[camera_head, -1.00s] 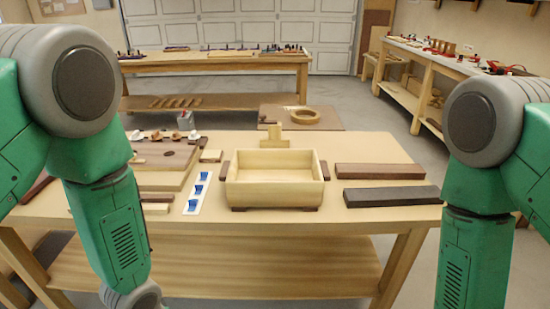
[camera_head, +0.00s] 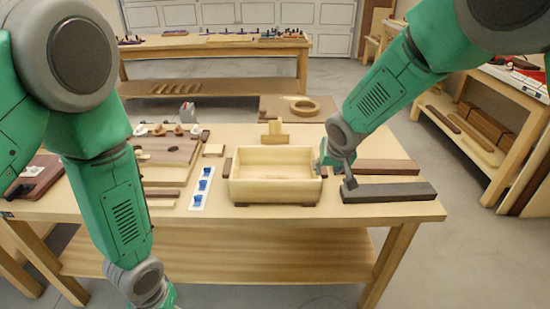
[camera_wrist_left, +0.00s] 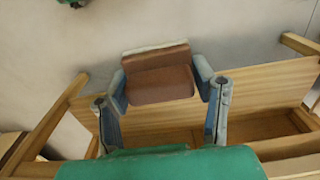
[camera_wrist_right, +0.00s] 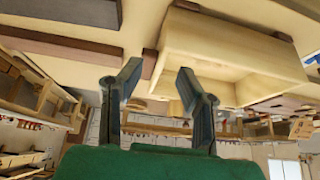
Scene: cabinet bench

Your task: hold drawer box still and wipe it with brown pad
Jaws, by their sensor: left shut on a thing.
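My right gripper (camera_head: 337,168) is at the box's right end, by the right handle. In the right wrist view its two fingers (camera_wrist_right: 159,75) are spread, with the box (camera_wrist_right: 225,45) just beyond them and the dark handle (camera_wrist_right: 149,62) showing between them. I cannot tell whether they touch it. My left gripper (camera_wrist_left: 160,78) is shut on the brown pad (camera_wrist_left: 158,84), which has a pale layer along one edge. In the head view only my left wrist shows, low in front of the bench.
A dark grey bar (camera_head: 390,192) and a reddish-brown board (camera_head: 388,166) lie right of the box. A white strip with blue pieces (camera_head: 201,188) and several boards lie left of it. A small wooden T-shaped piece (camera_head: 275,133) stands behind the box.

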